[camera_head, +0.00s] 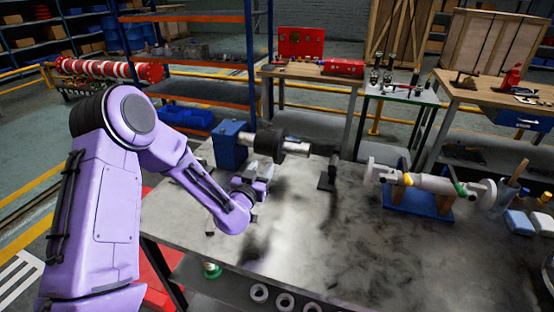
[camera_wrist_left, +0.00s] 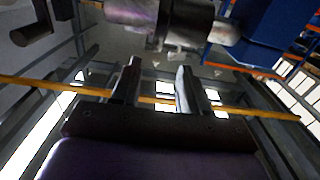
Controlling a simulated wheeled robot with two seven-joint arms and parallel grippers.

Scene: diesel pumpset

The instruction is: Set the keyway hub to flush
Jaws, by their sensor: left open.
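A dark cylindrical hub (camera_head: 270,143), which looks like the keyway hub, sits around a silver shaft (camera_head: 296,147). The shaft extends to the right from a blue block (camera_head: 230,147) on the metal workbench. My left gripper (camera_head: 265,183) is below the hub, apart from it. In the left wrist view, the two fingers of my left gripper (camera_wrist_left: 158,78) are spread with nothing between them. The dark hub (camera_wrist_left: 186,22) is beyond the fingertips at the top of that view, beside the blue block (camera_wrist_left: 270,32). The keyway itself cannot be made out. My right gripper is not in view.
A black upright stand (camera_head: 327,174) is to the right of the shaft. Further right, a blue cradle (camera_head: 417,203) holds a silver shaft assembly. Blue and white boxes and a tool cup are at the right end. The middle front of the workbench (camera_head: 340,245) is clear.

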